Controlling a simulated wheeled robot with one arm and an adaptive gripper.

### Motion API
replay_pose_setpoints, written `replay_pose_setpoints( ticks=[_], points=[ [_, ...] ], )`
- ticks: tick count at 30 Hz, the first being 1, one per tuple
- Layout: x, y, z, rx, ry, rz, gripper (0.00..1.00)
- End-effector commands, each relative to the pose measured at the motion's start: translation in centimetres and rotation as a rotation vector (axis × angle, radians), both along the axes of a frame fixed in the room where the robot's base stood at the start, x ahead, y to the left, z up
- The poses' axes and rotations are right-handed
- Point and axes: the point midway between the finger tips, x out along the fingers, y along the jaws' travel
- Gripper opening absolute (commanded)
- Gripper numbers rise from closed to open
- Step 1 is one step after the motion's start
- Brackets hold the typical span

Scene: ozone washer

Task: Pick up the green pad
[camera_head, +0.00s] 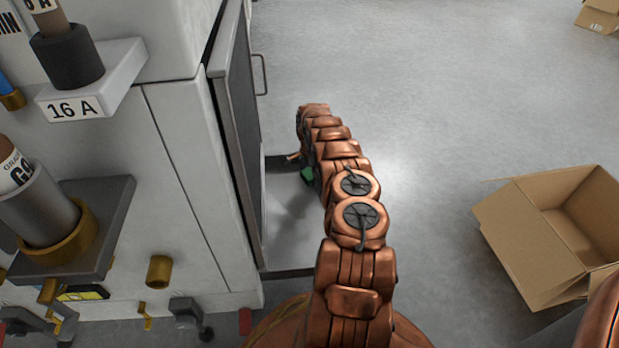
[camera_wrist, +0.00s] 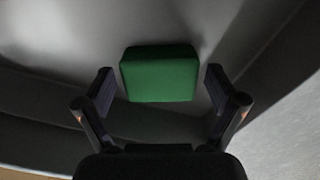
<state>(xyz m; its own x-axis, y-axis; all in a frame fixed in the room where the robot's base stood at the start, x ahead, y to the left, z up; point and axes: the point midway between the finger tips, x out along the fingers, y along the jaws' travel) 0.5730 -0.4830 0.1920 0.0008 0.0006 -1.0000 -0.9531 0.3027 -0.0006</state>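The green pad (camera_wrist: 160,74) is a block with rounded edges in the wrist view, resting on a pale surface. My gripper (camera_wrist: 160,90) is open, with one dark finger to the left of the pad and one to the right. A gap shows between each finger and the pad, and nothing is held. In the head view a small piece of green (camera_head: 307,174) shows beside my copper-coloured arm, low by the open machine door. My arm hides most of that spot and most of the gripper there.
The white machine (camera_head: 190,150) stands at left with its dark-edged door (camera_head: 238,120) open beside my arm. A pale tray-like surface (camera_head: 285,225) with dark edges lies below the arm. An open cardboard box (camera_head: 540,240) is at right.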

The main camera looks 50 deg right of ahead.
Motion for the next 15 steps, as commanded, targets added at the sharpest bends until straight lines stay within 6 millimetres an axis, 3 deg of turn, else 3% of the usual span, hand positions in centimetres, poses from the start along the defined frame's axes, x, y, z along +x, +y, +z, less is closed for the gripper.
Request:
replay_pose_setpoints(
  ticks=[2,12,15],
  points=[
    [0.0,0.0,0.0,0.0,0.0,0.0,0.81],
    [0.0,0.0,-0.01,0.0,0.0,0.0,0.46],
    [0.0,0.01,-0.03,0.0,0.0,0.0,0.44]
  ],
)
